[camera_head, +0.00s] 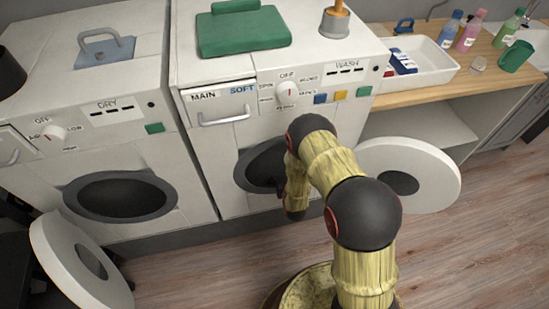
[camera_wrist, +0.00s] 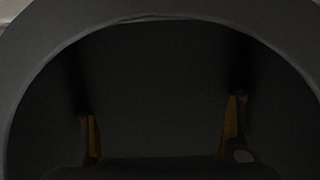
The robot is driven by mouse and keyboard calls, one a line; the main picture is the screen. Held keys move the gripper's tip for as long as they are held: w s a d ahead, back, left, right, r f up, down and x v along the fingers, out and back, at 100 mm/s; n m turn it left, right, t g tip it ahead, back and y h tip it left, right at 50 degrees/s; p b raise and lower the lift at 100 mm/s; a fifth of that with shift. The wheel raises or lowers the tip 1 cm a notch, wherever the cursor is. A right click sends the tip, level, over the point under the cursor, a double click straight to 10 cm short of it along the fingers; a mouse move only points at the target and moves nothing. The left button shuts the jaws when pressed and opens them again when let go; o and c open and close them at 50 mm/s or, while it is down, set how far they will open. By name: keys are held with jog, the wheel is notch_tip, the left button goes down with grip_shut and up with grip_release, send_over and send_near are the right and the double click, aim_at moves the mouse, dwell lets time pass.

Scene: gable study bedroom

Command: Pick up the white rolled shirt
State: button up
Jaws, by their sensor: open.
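I cannot make out the white rolled shirt in either view. My gripper (camera_wrist: 162,128) is open, with its two fingers apart at left and right in the wrist view and only dark space visible between them. In the wrist view it faces a dark round opening whose grey rim arches over the top. In the head view my arm reaches to the washer's round opening (camera_head: 257,166), and the gripper itself is hidden there. The washer (camera_head: 222,150) has its round door (camera_head: 440,177) swung open to the right. The inside is too dark to show contents.
The dryer (camera_head: 165,155) stands left, its opening dark and its round door (camera_head: 70,262) open. A wooden counter (camera_head: 480,75) at right holds a white tray (camera_head: 430,62) and several bottles. The wooden floor at right is clear.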

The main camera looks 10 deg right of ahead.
aim_at(275, 159)
jog(key=b+x, duration=0.1)
jog(key=x, duration=0.2)
jog(key=b+x, duration=0.2)
jog(key=x, duration=0.2)
jog(key=shift+w+a+r, duration=0.15)
jog(key=shift+w+a, duration=0.05)
jog(key=shift+w, duration=0.05)
jog(key=shift+r, duration=0.1)
jog(key=shift+c, duration=0.3)
jog(key=c, duration=1.3)
